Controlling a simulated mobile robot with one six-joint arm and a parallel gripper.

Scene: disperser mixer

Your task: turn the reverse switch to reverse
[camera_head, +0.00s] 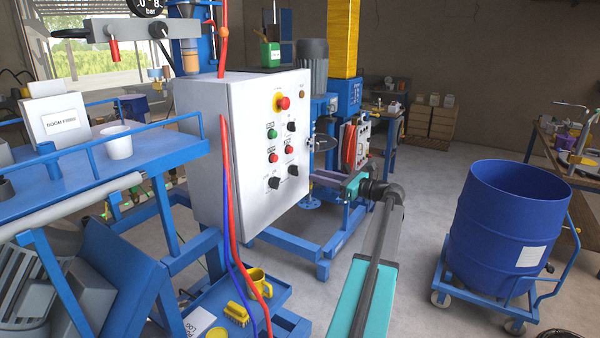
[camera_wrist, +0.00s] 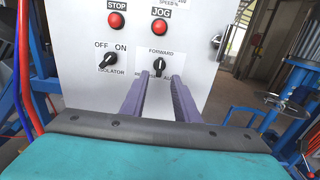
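The reverse switch (camera_wrist: 159,66) is a black rotary knob on a white label, with FORWARD printed above it. A lower label line is partly hidden by my fingers. Its pointer stands about upright, toward FORWARD. It is also the lower right knob in the head view (camera_head: 293,170), on the front of the white control box (camera_head: 208,100). My gripper (camera_wrist: 160,84) is open, its two purple fingers apart and empty, pointing at the panel left and right of the knob's line. In the head view my gripper (camera_head: 328,180) is to the right of the knob, apparently short of the panel.
The isolator knob (camera_wrist: 108,61) is left of the switch. The red STOP button (camera_wrist: 116,20) and red JOG button (camera_wrist: 159,27) sit above. Red and blue hoses (camera_head: 231,190) hang along the box. A blue drum (camera_head: 510,225) stands on a trolley at right.

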